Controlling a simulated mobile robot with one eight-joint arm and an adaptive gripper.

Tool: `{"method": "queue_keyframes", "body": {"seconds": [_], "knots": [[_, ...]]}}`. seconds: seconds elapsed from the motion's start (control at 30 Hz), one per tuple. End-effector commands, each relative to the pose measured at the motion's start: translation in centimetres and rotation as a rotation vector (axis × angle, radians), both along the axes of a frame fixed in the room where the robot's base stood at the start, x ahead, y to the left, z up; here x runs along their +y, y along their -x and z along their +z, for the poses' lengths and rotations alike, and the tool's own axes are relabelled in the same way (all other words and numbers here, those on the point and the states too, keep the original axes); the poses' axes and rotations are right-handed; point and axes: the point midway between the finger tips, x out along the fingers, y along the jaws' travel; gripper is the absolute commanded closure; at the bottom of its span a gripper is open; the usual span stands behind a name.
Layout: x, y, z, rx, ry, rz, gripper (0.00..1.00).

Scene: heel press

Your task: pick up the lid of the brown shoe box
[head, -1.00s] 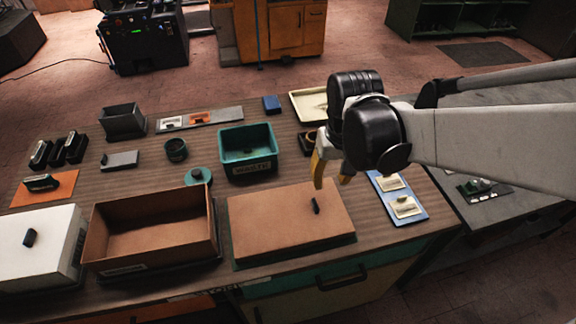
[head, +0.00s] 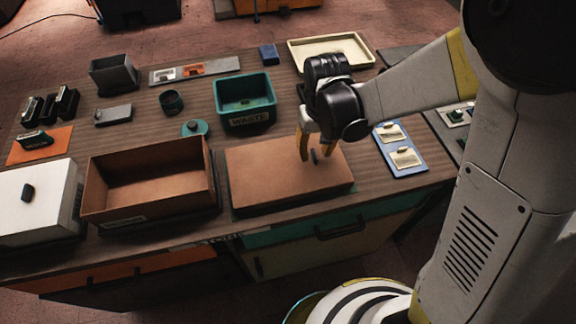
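The brown lid (head: 262,182) lies flat near the bench's front edge, with a small black upright knob (head: 314,156) on top. The open brown shoe box (head: 147,186) stands just left of it, and its inside looks empty. My gripper (head: 315,155) points down over the right part of the lid. Its yellow fingers are apart, one on each side of the knob in this view. Whether they touch the knob or the lid cannot be told.
A white box (head: 30,205) with a black knob stands at the far left. A teal waste bin (head: 245,100) is behind the lid, a cream tray (head: 300,52) at the back. A blue board (head: 400,150) with pale pieces lies to the right. Several small black parts lie at the left.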

Motion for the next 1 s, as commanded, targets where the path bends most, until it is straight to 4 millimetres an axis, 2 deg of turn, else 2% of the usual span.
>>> {"method": "queue_keyframes", "body": {"seconds": [0.03, 0.1, 0.33, 0.43, 0.47, 0.83, 1.0], "knots": [[0.0, 0.0, -1.1, 0.000, 0.000, 0.000, 0.64], [0.0, 0.0, -1.7, 0.000, 0.000, 0.000, 0.64], [0.0, 0.0, -1.6, 0.000, 0.000, 0.000, 0.65], [0.0, 0.0, -1.6, 0.000, 0.000, 0.000, 0.96], [0.0, 0.0, -1.6, 0.000, 0.000, 0.000, 1.00], [0.0, 0.0, -1.5, 0.000, 0.000, 0.000, 1.00], [0.0, 0.1, 0.7, 0.000, 0.000, 0.000, 1.00]]}}
